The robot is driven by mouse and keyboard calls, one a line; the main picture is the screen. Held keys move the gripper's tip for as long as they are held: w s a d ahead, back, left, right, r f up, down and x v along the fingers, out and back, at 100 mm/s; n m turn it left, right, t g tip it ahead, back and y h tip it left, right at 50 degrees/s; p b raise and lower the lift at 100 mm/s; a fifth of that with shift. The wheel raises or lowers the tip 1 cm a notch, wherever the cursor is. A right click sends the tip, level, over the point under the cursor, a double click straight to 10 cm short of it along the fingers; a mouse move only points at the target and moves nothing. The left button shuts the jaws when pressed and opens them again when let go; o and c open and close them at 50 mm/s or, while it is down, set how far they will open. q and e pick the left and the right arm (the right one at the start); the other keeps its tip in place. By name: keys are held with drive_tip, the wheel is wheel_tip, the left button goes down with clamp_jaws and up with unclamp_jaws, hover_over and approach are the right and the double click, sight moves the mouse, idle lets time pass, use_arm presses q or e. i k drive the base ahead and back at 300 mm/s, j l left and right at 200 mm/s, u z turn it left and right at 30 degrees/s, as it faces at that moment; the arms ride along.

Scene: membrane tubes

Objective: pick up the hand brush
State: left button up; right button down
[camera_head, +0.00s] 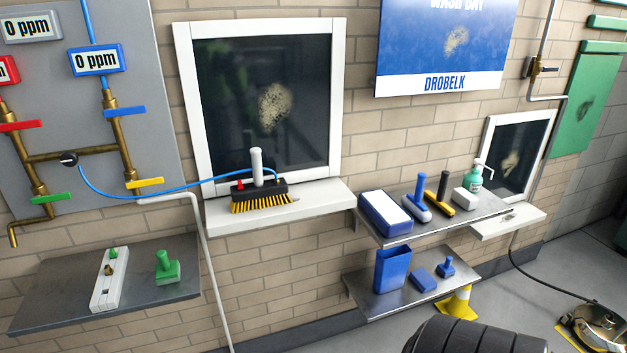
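A black brush (260,193) with yellow bristles and an upright grey handle stands on the white sill under the large window. A thin blue hose runs to it from the valve panel on the left. On the upper metal shelf to the right lie a blue-handled tool (418,198) with a pale edge and a yellow tool (439,196) with a black handle. Either may also be a brush; I cannot tell which is meant by the hand brush. Neither of my grippers is in view.
The upper shelf (463,222) also holds a blue-and-white box (385,212), a white block and a green pump bottle (473,175). Blue items stand on the lower shelf (375,305). A left shelf (50,301) holds a white strip and green block. A yellow cone (458,304) stands below.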

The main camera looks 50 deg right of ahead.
sight(253, 192)
drive_tip(key=z, duration=1.35)
